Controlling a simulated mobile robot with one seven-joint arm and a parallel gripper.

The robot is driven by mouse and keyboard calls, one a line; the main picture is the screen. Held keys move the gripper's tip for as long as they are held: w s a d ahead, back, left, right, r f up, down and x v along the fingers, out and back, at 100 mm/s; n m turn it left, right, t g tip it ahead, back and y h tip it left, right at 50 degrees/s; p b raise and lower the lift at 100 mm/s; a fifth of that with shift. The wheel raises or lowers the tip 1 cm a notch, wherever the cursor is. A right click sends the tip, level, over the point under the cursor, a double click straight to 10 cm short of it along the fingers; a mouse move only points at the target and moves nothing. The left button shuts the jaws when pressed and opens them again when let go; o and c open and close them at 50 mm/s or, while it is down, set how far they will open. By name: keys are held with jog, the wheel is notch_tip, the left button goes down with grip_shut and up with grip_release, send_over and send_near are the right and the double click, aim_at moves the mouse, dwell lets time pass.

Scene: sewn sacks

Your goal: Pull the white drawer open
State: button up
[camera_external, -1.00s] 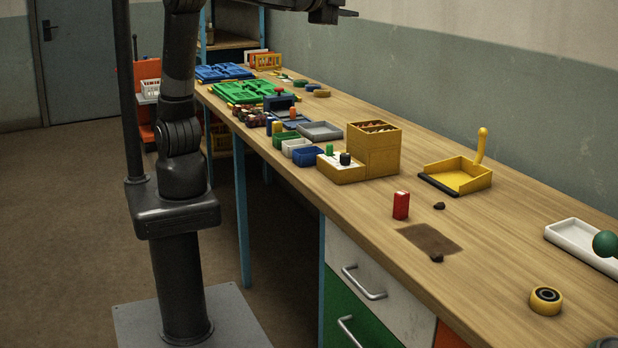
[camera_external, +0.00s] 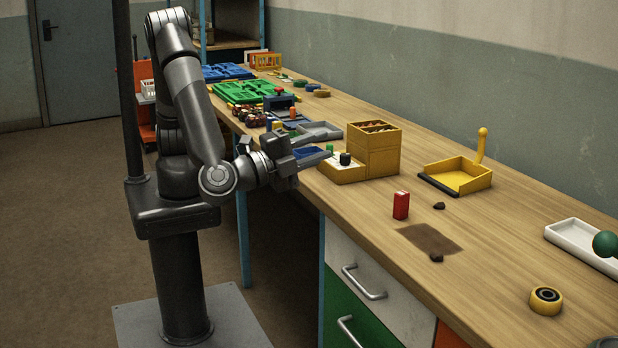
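The white drawer (camera_external: 400,303) is in the front of the workbench, under the top, at lower centre right. Its front looks flush with the bench, so it appears shut. A curved metal handle (camera_external: 364,283) sticks out from its front. My gripper (camera_external: 326,145) is up and to the left of the drawer, by the bench's front edge near the small bins.
A green drawer (camera_external: 345,318) with a similar handle lies below the white one. A yellow block holder (camera_external: 345,173), a red box (camera_external: 401,205) and a yellow tape roll (camera_external: 546,300) stand on the benchtop (camera_external: 490,235). The floor before the drawers is clear.

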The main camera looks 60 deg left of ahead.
send_near(356, 281)
jog(key=w, duration=0.6)
jog(key=w+r, duration=0.1)
jog(key=w, duration=0.3)
jog(key=shift+r, duration=0.1)
jog(key=shift+c, duration=0.2)
grip_shut()
jog(key=shift+s, duration=0.1)
